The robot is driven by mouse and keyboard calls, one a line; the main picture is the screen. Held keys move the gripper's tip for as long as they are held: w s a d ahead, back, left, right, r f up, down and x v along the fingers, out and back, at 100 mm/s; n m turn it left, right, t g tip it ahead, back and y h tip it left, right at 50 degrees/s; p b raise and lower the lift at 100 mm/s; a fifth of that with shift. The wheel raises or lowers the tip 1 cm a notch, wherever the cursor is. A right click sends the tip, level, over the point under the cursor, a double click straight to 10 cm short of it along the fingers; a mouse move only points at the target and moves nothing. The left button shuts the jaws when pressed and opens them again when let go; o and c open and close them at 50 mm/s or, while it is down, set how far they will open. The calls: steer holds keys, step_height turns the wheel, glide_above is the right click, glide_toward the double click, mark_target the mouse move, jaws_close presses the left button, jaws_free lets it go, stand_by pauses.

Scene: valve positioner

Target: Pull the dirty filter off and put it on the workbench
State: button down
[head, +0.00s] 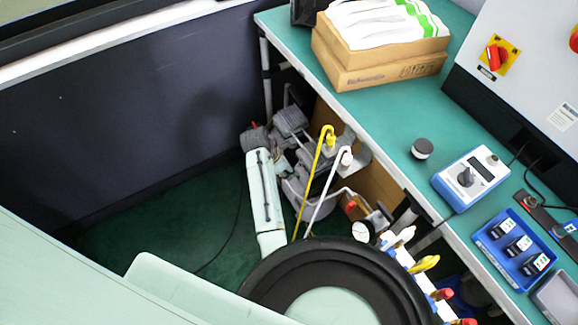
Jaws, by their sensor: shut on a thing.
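A pale arm link of mine reaches down from the large black ring of my arm toward grey valve equipment (292,122) beside the workbench. I cannot make out my gripper's fingers, nor what is between them; that part is hidden or lost among the grey parts. No filter can be clearly told on the equipment. The green workbench (385,115) runs along the right. A small dark-topped round piece (422,149) stands on it; I cannot tell whether it is a filter.
Yellow (316,175) and white (328,185) pipes stand close to my arm. On the workbench are a cardboard box (375,65) with white bags, a blue-and-white meter (470,178) and a blue tray (497,232). Bare workbench surrounds the round piece.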

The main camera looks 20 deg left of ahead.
steer(key=shift+s+a+p, duration=0.8)
steer(key=shift+s+a, duration=0.1)
steer(key=shift+s, duration=0.25)
